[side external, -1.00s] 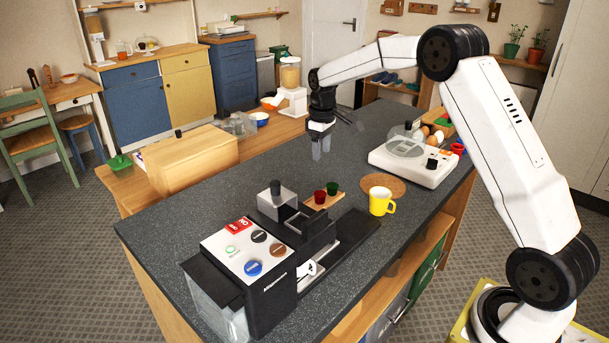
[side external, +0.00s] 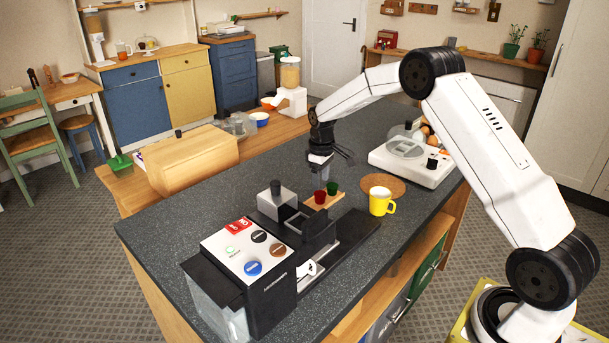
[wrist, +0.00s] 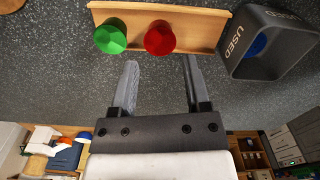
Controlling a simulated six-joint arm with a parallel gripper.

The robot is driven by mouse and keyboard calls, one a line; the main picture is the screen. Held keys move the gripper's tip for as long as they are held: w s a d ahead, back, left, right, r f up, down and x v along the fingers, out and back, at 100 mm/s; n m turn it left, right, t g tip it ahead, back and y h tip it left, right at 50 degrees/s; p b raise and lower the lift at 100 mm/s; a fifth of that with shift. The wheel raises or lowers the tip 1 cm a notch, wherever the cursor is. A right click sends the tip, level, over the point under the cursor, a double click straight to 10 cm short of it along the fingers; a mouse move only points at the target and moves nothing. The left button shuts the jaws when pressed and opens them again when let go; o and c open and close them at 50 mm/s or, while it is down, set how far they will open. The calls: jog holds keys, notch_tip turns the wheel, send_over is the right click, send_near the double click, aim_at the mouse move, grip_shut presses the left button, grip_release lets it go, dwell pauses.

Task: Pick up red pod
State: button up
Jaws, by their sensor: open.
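The red pod (side external: 320,196) stands on a small wooden tray (side external: 310,205) beside the coffee machine, and a green pod (side external: 332,187) stands next to it. In the wrist view the red pod (wrist: 160,38) lies just beyond my fingertips, near the middle of the tray (wrist: 190,16), with the green pod (wrist: 110,37) to its left. My gripper (wrist: 161,62) is open and empty, its two fingers apart and pointing toward the red pod. In the side view my gripper (side external: 322,172) hangs just behind the pods, close to the tray.
A dark box marked USED (wrist: 268,45) stands right of the tray in the wrist view. The coffee machine (side external: 245,265), a yellow mug (side external: 381,201), a round cork mat (side external: 382,184) and a white appliance (side external: 412,163) share the dark counter. The counter behind the pods is clear.

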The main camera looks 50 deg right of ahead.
aim_at(320, 193)
jog(key=shift+f, duration=2.9)
grip_shut()
